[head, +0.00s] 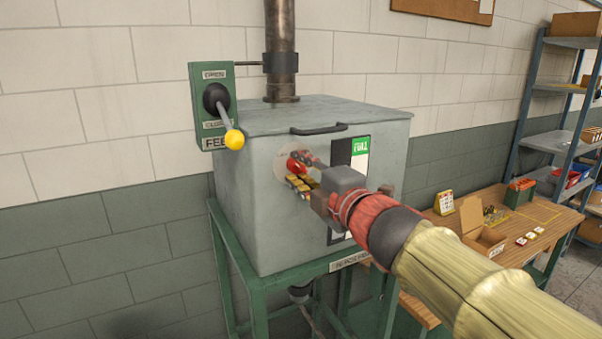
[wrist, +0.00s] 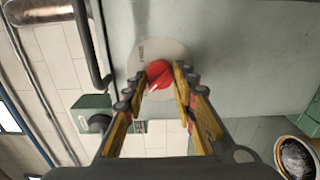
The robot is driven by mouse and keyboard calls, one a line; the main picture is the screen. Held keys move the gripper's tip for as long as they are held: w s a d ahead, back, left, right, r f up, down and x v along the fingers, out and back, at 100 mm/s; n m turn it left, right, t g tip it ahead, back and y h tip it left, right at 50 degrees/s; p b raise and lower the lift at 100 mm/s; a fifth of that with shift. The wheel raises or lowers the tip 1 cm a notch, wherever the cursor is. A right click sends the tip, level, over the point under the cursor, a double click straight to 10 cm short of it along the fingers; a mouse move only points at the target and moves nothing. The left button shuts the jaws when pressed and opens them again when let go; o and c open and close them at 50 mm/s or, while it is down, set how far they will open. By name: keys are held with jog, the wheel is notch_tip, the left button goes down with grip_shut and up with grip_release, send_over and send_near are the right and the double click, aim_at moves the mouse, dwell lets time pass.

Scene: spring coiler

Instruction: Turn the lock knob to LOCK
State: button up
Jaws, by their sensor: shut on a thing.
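The lock knob (wrist: 158,72) is red with a white pointer mark and sits on a round pale plate (wrist: 150,52) on the front of the grey metal box. Lettering on the plate is too small to read surely. My gripper (wrist: 160,82) is shut on the knob, with a yellow-padded finger on each side of it. In the head view the knob (head: 296,164) shows red beside my gripper (head: 303,180). My arm comes in from the lower right, and my gripper hides part of the plate and the box front.
The grey box (head: 240,190) stands on a green frame (head: 258,310). A feed lever (head: 234,138) with a yellow ball is at the upper left. A black lid handle (head: 318,129) is above the knob. A wooden bench (head: 480,200) with boxes is at the right.

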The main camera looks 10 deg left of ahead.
jog(key=shift+f, duration=0.1)
dwell(0.3)
jog(key=o, duration=1)
jog(key=shift+o, duration=0.6)
jog(key=v, duration=1.2)
jog(key=shift+w, duration=0.1)
